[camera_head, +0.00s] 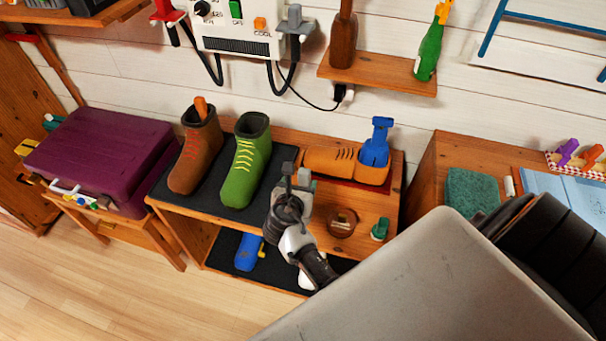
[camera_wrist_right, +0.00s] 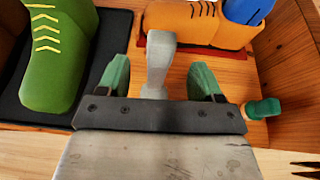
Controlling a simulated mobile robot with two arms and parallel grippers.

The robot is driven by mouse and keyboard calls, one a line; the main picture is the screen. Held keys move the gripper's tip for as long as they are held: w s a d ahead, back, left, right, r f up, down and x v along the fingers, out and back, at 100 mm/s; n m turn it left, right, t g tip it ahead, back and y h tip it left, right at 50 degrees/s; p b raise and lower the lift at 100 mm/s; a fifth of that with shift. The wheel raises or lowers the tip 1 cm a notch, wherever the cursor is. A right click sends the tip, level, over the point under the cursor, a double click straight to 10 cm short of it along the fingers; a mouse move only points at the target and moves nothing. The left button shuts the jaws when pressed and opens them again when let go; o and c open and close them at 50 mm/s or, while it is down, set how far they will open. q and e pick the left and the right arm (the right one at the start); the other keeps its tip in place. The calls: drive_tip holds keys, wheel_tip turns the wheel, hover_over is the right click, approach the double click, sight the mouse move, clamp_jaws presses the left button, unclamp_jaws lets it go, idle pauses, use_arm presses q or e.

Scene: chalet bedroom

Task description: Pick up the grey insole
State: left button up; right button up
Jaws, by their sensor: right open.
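A pale grey piece, which I take to be the grey insole (camera_wrist_right: 160,52), shows between the fingers of my right gripper (camera_wrist_right: 160,80) in the right wrist view. Its lower end is hidden behind the gripper's dark front plate. The green-tipped fingers are apart, one on each side of it, with a gap on both sides. In the head view my right gripper (camera_head: 289,181) is over the wooden bench, at the right edge of the dark mat. A small grey part (camera_head: 304,178) shows beside its tip. My left gripper is not in view.
Brown (camera_head: 197,155) and green boots (camera_head: 245,160) stand on the dark mat (camera_head: 225,205). An orange shoe (camera_head: 330,163) with a blue piece (camera_head: 376,148) lies behind the gripper. A round brown tin (camera_head: 342,222) and green item (camera_head: 380,229) are to its right.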

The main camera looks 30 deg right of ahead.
sight(303, 179)
drive_tip(key=b+x, duration=0.4)
drive_tip(key=shift+s+f, duration=0.1)
drive_tip(key=shift+f, duration=0.3)
drive_tip(key=shift+w+d+b, duration=0.3)
drive_tip(key=shift+w+d, duration=0.1)
drive_tip(key=shift+c, duration=0.3)
clamp_jaws()
